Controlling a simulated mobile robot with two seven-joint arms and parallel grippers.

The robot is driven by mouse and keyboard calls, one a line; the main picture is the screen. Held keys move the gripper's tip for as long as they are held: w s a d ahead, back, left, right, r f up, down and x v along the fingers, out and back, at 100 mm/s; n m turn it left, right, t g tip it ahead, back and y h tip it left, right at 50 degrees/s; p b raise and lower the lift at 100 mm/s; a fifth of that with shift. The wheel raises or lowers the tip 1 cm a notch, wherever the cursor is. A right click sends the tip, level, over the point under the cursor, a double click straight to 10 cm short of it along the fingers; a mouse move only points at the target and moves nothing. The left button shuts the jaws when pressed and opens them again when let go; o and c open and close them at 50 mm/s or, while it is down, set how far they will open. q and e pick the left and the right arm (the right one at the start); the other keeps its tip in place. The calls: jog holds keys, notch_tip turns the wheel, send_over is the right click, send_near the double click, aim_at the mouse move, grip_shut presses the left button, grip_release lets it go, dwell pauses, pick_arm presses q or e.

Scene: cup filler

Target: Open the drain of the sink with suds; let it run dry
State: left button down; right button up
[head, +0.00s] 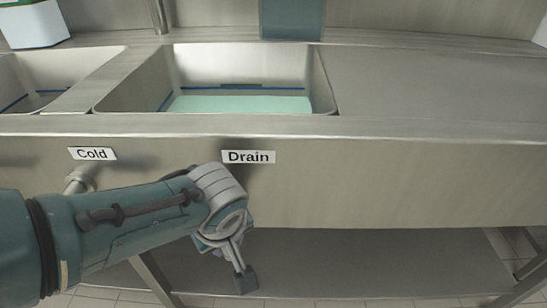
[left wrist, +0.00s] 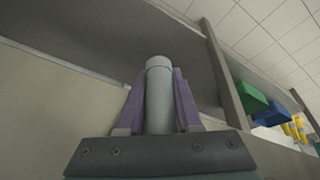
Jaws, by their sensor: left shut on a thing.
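The sink (head: 323,80) is a steel basin with a flat layer of pale teal liquid (head: 240,104) at its bottom and a blue line on its walls. I cannot make out foam on it. A "Drain" label (head: 248,157) is on the front panel below this sink. My left arm reaches under the label and its wrist covers the spot there. In the left wrist view my left gripper (left wrist: 160,78) is shut on a grey cylindrical handle (left wrist: 158,105), with a purple finger on each side. The handle is hidden in the head view. My right gripper is out of view.
A second basin (head: 95,80) is at the left. A "Cold" label (head: 92,154) sits above a metal knob (head: 78,181), close to my left arm. A lower shelf (head: 380,265) runs beneath. The counter (head: 430,80) at the right is clear. Green (left wrist: 250,98) and blue bins show in the left wrist view.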

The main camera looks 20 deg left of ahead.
pick_arm(q)
jog(key=c, duration=0.6)
grip_release()
jog(key=p+v, duration=0.8)
jog(key=v, duration=0.2)
jog(key=shift+f, duration=0.1)
jog(key=s+a+r+m+h+p, duration=0.1)
jog(key=s+r+m+p, duration=0.7)
jog(key=r, duration=0.6)
jog(key=s+a+r+m+h+p, duration=0.15)
jog(key=s+r+m+p, duration=0.3)
jog(key=s+r, duration=0.65)
notch_tip(320, 180, up, 40)
jog(key=w+p, duration=0.2)
jog(key=p, duration=3.6)
